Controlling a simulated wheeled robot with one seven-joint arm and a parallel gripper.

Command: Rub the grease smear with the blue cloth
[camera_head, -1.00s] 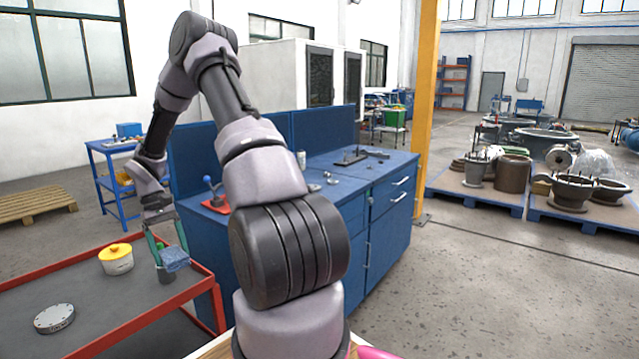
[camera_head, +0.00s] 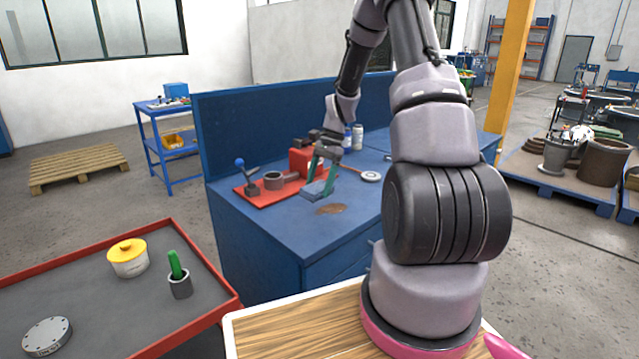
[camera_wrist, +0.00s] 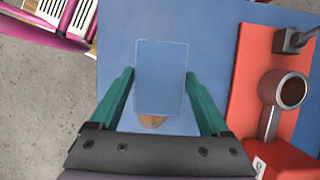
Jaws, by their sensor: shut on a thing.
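The blue cloth (camera_head: 314,189) is held between the green fingers of my gripper (camera_head: 325,172), over the blue workbench top. In the wrist view the cloth (camera_wrist: 160,85) is a flat, pale-edged rectangle between the two fingers of my gripper (camera_wrist: 160,72). The brown grease smear (camera_head: 331,209) lies on the bench top, just in front of the cloth in the head view. In the wrist view part of the smear (camera_wrist: 153,122) shows at the cloth's lower edge, and the rest is hidden. I cannot tell whether the cloth touches the bench.
A red block (camera_head: 303,161) and bottles stand behind.

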